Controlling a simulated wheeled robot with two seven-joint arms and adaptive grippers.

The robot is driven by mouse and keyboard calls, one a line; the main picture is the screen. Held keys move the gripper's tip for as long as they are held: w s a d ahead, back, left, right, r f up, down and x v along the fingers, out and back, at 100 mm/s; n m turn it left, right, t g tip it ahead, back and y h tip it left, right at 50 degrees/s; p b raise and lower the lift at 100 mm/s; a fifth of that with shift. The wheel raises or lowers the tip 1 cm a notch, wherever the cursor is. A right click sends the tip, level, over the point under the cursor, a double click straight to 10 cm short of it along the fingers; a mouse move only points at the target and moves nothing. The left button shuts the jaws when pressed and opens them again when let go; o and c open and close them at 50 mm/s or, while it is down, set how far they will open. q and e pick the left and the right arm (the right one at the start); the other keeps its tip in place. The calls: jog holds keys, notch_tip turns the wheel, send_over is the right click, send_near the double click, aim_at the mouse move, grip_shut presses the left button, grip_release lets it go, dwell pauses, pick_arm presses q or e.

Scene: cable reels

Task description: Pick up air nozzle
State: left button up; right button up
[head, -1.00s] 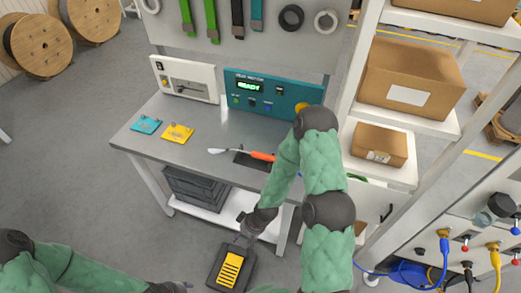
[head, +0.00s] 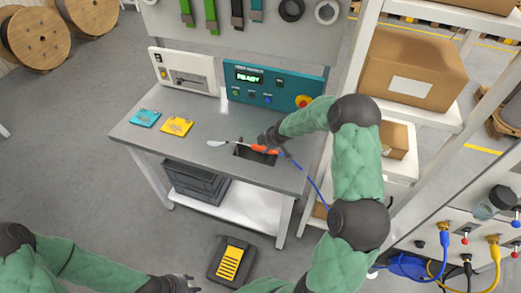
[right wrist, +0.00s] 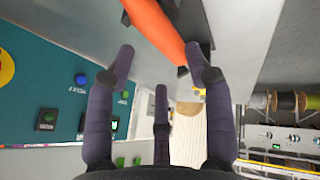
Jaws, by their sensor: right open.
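The air nozzle lies on the metal workbench (head: 150,108), over a dark recess in its top. It has an orange handle (head: 262,149), a pale tip (head: 217,143) pointing left and a blue hose running right. My right gripper (head: 268,142) is at the handle from behind. In the right wrist view the orange handle (right wrist: 155,28) passes just beyond the fingertips (right wrist: 158,62), which are spread open and not closed on it. My left gripper (head: 188,283) is low at the bottom edge, partly cut off, away from the bench; its jaws are unclear.
A teal control box (head: 270,86) reading READY and a white panel box (head: 183,72) stand at the bench's back. Teal (head: 145,118) and yellow (head: 177,126) pieces lie left. A shelf with cardboard boxes (head: 412,70) is right. A yellow-black pedal (head: 230,262) is on the floor.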

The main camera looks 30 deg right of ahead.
aim_at(262, 147)
jog(key=shift+a+b+x, duration=0.15)
jog(key=shift+b+x, duration=0.05)
jog(key=shift+x, duration=1.5)
jog(key=shift+a+b+x, duration=0.1)
jog(key=shift+b+x, duration=0.05)
jog(key=shift+x, duration=1.5)
jog(key=c, duration=1)
